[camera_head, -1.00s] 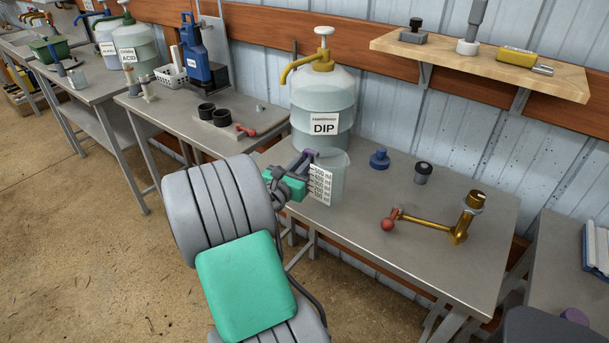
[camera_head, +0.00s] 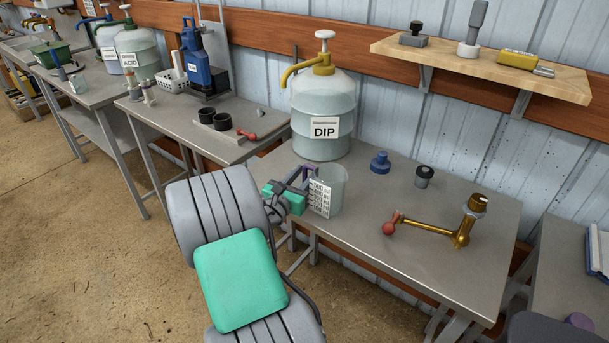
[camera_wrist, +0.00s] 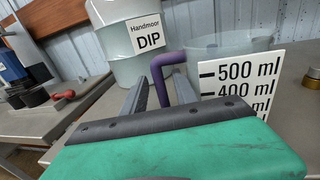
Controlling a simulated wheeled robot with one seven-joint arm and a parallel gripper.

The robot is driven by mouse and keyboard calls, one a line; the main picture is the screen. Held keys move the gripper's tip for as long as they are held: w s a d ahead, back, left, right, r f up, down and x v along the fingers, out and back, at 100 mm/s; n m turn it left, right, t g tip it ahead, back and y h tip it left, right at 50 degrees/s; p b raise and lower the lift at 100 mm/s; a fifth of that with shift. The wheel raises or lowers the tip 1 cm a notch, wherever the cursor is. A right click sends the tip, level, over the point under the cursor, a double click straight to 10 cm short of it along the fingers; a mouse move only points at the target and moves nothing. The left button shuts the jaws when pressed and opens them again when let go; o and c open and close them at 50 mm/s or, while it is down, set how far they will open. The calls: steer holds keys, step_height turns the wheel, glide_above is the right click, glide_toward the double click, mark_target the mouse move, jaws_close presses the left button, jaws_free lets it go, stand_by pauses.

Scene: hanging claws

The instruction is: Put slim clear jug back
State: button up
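The slim clear jug (camera_head: 336,192) is upright over the left front part of the bench with the DIP container. It has a white millilitre scale (camera_wrist: 242,92) and a purple handle (camera_wrist: 158,85). Its base looks at bench height, but I cannot make out the contact. My gripper (camera_head: 304,181) is on the handle side of the jug. In the wrist view, the two fingers of my gripper (camera_wrist: 160,88) stand apart on either side of the handle, with a gap on the right. The lower jug is hidden behind my gripper there.
The large DIP container (camera_head: 323,110) stands close behind the jug. A blue stopper (camera_head: 380,162), a dark-capped grey jar (camera_head: 424,177) and a brass arm with a red knob (camera_head: 428,226) are to the right. The bench front (camera_head: 400,268) is clear.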

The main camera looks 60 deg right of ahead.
steer(key=shift+r, duration=0.2)
steer(key=a+b, duration=0.3)
steer(key=a, duration=0.8)
steer(key=w+a+f+m+t+y, duration=0.1)
steer(key=w+a+f+m+y, duration=0.2)
steer(key=a+f+m+y, duration=0.3)
steer(key=w+a+f+m+t+y, duration=0.1)
steer(key=w+a+f+m+y, duration=0.3)
steer(key=a, duration=0.3)
steer(key=s+a+m+y, duration=0.1)
steer(key=a+m+y, duration=0.2)
steer(key=a, duration=0.9)
steer(key=s+a+r+m+y, duration=0.1)
steer(key=a+m+y, duration=0.3)
steer(key=a, duration=0.9)
steer(key=shift+s+a+m+y, duration=0.25)
steer(key=shift+s+m+y, duration=0.05)
steer(key=shift+s+y, duration=0.3)
steer(key=shift+d+r, duration=0.1)
